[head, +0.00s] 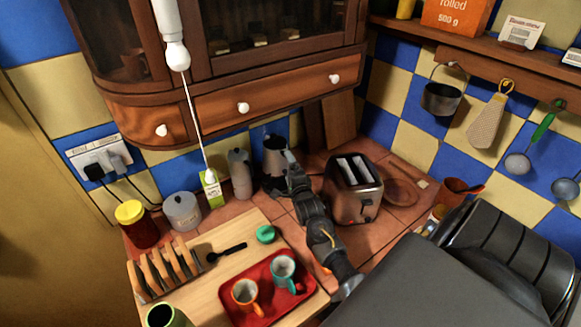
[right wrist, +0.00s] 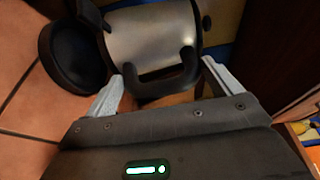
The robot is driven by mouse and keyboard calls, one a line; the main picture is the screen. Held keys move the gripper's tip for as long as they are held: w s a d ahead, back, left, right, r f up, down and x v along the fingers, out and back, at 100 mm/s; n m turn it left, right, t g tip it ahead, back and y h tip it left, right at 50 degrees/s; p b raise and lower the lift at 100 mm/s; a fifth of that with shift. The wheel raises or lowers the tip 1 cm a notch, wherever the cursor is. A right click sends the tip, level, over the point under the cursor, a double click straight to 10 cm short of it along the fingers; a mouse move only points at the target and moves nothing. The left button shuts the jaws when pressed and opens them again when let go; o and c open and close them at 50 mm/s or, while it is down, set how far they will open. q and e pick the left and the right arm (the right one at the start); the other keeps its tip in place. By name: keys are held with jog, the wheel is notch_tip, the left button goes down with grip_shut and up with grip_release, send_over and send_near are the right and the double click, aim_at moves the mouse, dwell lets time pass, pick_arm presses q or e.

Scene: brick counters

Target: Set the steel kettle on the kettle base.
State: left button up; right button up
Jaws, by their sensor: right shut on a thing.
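The steel kettle (head: 274,158) stands upright near the back wall, right of the moka pot. In the right wrist view its shiny body (right wrist: 152,38) shows with a black handle (right wrist: 165,80). My right gripper (head: 288,162) is shut on the kettle's handle, with one fingertip on each side of it in the wrist view (right wrist: 163,92). A round black disc, which looks like the kettle base (right wrist: 68,55), lies at the kettle's bottom end. Much of its face is uncovered. I cannot tell whether the kettle touches it.
A toaster (head: 353,188) stands right of my right forearm. The moka pot (head: 240,174), a green-white carton (head: 212,188) and a lidded jar (head: 183,212) stand to the left. A red tray (head: 268,308) with two mugs lies on the board in front. A wooden cabinet (head: 240,95) hangs above.

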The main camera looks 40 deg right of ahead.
notch_tip(320, 180, down, 3)
jog(key=shift+w+d+r+b, duration=0.1)
jog(key=shift+w+r+b, duration=0.1)
jog(key=shift+b, duration=0.8)
jog(key=shift+s+f+b, duration=0.2)
jog(key=shift+f+b, duration=0.5)
jog(key=shift+w+f+b, duration=0.1)
jog(key=shift+f+b, duration=0.35)
jog(key=shift+f, duration=0.1)
jog(key=shift+s+p, duration=0.2)
jog(key=shift+p, duration=0.15)
